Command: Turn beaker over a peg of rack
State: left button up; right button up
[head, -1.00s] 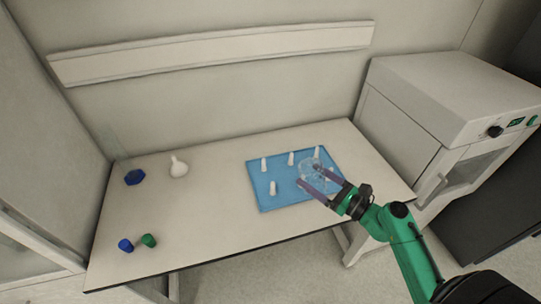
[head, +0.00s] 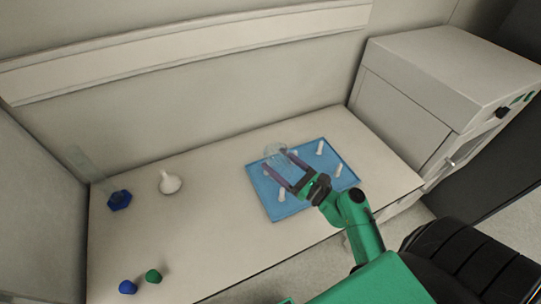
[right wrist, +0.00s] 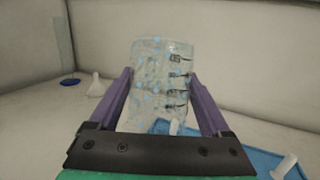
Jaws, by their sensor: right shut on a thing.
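A clear glass beaker (head: 275,154) with dark printed marks is between the purple fingers of my right gripper (head: 277,160), which is shut on it. In the right wrist view the beaker (right wrist: 160,75) fills the space between the fingers. It is held over the rear left part of the blue rack (head: 270,205). The rack has several white pegs, such as one at the front left (head: 282,194) and one at the back right (head: 320,147). The beaker's mouth direction and any peg under it are hard to make out. My left gripper does not show.
A white flask (head: 169,183) and a clear cylinder with a blue base (head: 119,200) stand at the left. A blue cap (head: 128,287) and a green cap (head: 153,276) lie at the front left. A boxy appliance (head: 440,90) stands at the right.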

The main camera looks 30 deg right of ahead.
jog(key=shift+s+d+f+b, duration=0.15)
jog(key=shift+s+f+b, duration=0.2)
jog(key=shift+f+b, duration=0.2)
jog(key=shift+s+d+f+b, duration=0.1)
jog(key=shift+s+f+b, duration=0.2)
jog(key=shift+f+b, duration=0.2)
jog(key=f+b, duration=0.9)
jog(key=f, duration=0.1)
jog(key=shift+w+a, duration=0.1)
jog(key=shift+w, duration=0.2)
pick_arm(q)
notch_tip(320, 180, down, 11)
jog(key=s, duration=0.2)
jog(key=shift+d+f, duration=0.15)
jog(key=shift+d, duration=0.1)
pick_arm(e)
jog(key=o, duration=1.4)
jog(key=shift+s, duration=0.1)
